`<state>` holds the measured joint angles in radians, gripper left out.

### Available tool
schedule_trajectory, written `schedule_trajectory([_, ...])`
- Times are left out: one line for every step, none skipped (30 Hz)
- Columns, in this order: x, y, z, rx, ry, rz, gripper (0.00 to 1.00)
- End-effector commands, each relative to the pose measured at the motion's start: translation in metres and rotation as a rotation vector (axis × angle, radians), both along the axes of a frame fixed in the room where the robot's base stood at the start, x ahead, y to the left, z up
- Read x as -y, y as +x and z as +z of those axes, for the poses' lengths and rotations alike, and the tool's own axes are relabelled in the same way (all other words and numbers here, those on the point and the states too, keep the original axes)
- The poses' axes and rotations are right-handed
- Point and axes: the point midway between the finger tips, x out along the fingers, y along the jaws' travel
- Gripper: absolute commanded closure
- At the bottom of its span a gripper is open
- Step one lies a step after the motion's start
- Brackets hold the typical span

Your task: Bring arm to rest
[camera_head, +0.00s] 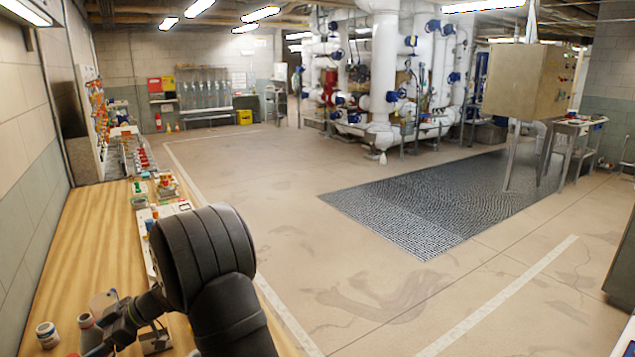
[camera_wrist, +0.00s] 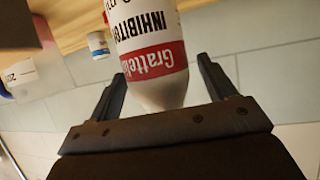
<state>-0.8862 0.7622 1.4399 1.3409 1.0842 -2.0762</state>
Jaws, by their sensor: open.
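My gripper (camera_wrist: 161,70) is open in the wrist view, one finger on each side of the picture's middle. A white bottle with a red band and the word INHIBITOR (camera_wrist: 150,45) shows upside down between the fingers, with a gap on both sides; I cannot tell how far it reaches between them. In the head view my dark arm bends down to the left over the wooden bench (camera_head: 90,240). The gripper's fingers are hard to make out there, near the small containers at the lower left.
A white jar (camera_head: 47,335) stands on the bench at the lower left. The wrist view also shows a small white jar (camera_wrist: 98,44) and a pale container (camera_wrist: 20,78). Valves and fittings (camera_head: 135,155) line the bench's far end. The floor (camera_head: 300,210) to the right is open.

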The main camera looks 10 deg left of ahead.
Motion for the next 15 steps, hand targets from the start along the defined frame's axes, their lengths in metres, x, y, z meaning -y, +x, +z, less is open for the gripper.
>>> schedule_trajectory([0.000, 0.000, 0.000, 0.000, 0.000, 0.000, 0.23])
schedule_trajectory([0.000, 0.000, 0.000, 0.000, 0.000, 0.000, 0.23])
schedule_trajectory([0.000, 0.000, 0.000, 0.000, 0.000, 0.000, 0.23])
schedule_trajectory([0.000, 0.000, 0.000, 0.000, 0.000, 0.000, 0.23])
schedule_trajectory([0.000, 0.000, -0.001, 0.000, 0.000, 0.000, 0.23])
schedule_trajectory([0.000, 0.000, -0.002, 0.000, 0.000, 0.000, 0.23])
schedule_trajectory([0.000, 0.000, -0.003, 0.000, 0.000, 0.000, 0.23])
schedule_trajectory([0.000, 0.000, -0.006, -0.001, -0.002, 0.000, 0.23])
schedule_trajectory([0.000, 0.000, -0.009, -0.001, -0.002, 0.000, 0.23])
schedule_trajectory([0.000, 0.000, -0.013, -0.002, -0.003, 0.000, 0.23])
schedule_trajectory([0.000, 0.000, -0.017, -0.002, -0.003, 0.000, 0.23])
schedule_trajectory([0.000, 0.000, -0.023, -0.002, -0.003, 0.000, 0.23])
schedule_trajectory([0.000, 0.000, -0.028, -0.003, -0.003, -0.001, 0.23])
schedule_trajectory([0.000, 0.000, -0.034, -0.003, -0.003, -0.001, 0.23])
schedule_trajectory([0.006, 0.005, -0.038, -0.002, -0.002, -0.004, 0.23])
